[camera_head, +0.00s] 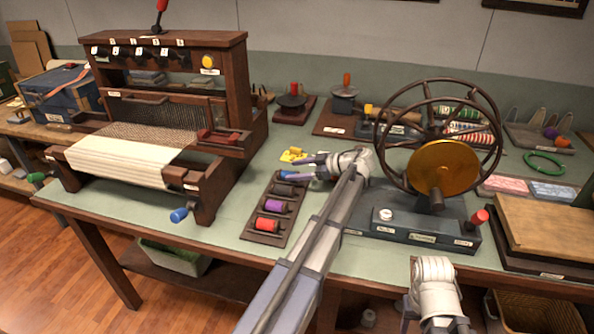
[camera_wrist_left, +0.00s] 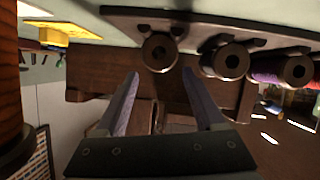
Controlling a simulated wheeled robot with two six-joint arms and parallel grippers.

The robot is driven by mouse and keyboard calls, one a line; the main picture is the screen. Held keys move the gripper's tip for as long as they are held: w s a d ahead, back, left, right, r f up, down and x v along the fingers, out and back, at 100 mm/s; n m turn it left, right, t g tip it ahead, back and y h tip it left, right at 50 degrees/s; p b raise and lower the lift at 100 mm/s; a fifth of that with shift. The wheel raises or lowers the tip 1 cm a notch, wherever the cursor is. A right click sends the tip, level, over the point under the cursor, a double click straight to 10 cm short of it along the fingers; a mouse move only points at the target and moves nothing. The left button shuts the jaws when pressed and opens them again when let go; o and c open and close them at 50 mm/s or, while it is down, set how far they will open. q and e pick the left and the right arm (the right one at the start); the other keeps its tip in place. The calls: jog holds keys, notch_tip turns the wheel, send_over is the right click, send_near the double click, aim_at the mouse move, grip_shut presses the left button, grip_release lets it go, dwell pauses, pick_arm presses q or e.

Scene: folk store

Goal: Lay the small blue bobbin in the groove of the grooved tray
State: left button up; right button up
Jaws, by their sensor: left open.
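The grooved tray (camera_head: 255,236) is a dark, narrow rack lying on the green table, with a red bobbin (camera_head: 267,224), a purple bobbin (camera_head: 276,206) and a dark bobbin (camera_head: 284,190) in a row. My left gripper (camera_head: 281,168) is open over the tray's far end, its fingers pointing left. In the left wrist view, two dark bobbin ends (camera_wrist_left: 158,52) (camera_wrist_left: 232,62) and a purple bobbin (camera_wrist_left: 268,78) show beyond the open fingers (camera_wrist_left: 162,84). Nothing is visibly held between them. I cannot make out a small blue bobbin; my gripper covers part of the tray's far end.
A yellow item (camera_head: 293,155) lies just beyond the left gripper. A wooden loom (camera_head: 225,150) stands at left. A winding wheel with a brass disc (camera_head: 443,168) stands on a dark base to the right. A wooden board (camera_head: 550,225) lies at far right.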

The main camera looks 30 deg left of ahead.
pick_arm(q)
jog(key=shift+r, duration=0.1)
pick_arm(e)
jog(key=shift+r, duration=0.1)
pick_arm(q)
notch_tip(320, 180, up, 10)
jog(key=p, duration=1)
pick_arm(e)
notch_tip(320, 180, up, 10)
